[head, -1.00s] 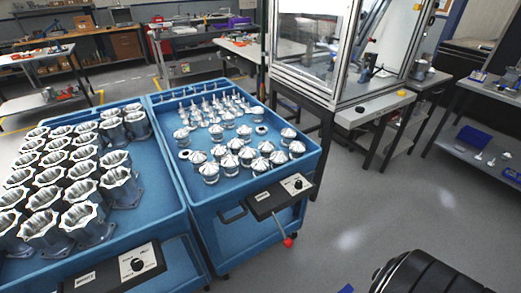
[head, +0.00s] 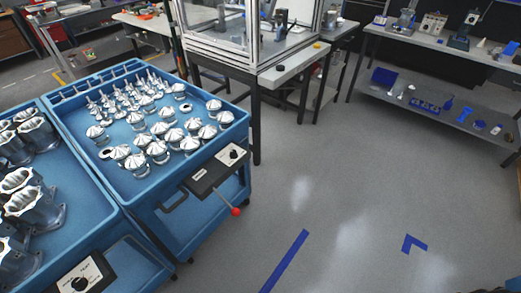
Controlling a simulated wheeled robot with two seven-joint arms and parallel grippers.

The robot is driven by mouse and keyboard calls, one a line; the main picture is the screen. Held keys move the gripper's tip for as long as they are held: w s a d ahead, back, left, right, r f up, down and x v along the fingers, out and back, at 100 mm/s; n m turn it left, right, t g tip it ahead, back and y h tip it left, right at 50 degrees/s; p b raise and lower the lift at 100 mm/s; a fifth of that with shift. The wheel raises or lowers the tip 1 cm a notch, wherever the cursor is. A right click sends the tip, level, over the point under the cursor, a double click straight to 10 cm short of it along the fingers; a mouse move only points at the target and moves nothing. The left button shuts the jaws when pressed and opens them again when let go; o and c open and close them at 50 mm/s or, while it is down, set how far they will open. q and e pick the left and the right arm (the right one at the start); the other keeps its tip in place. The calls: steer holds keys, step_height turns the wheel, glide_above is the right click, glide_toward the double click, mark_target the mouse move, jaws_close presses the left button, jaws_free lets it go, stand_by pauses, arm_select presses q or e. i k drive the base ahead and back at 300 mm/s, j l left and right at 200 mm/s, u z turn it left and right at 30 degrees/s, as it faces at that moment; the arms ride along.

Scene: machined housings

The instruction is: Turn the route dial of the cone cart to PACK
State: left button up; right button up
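The cone cart (head: 75,152) is the blue cart at the left, its tray holding several silver cones (head: 158,152) and smaller pointed parts. A dark panel (head: 207,177) sits on its front right corner. The route dial (head: 233,154) is a small black knob on a white plate on that panel. Its pointer and lettering are too small to read. A lever with a red ball (head: 236,211) sticks out below the panel. Neither of my grippers is in view.
A second blue cart with housings (head: 35,200) stands at the left, with its own dial (head: 80,282). A glass-walled machine (head: 250,35) stands behind. Shelving (head: 440,110) is at the right. The grey floor right of the cone cart is clear, with blue tape marks (head: 285,260).

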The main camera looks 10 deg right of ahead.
mark_target(233, 155)
steer(key=i+l+u, duration=0.1)
steer(key=u, duration=0.3)
steer(key=i+l+u, duration=0.1)
steer(key=l+u, duration=0.55)
steer(key=u, duration=0.15)
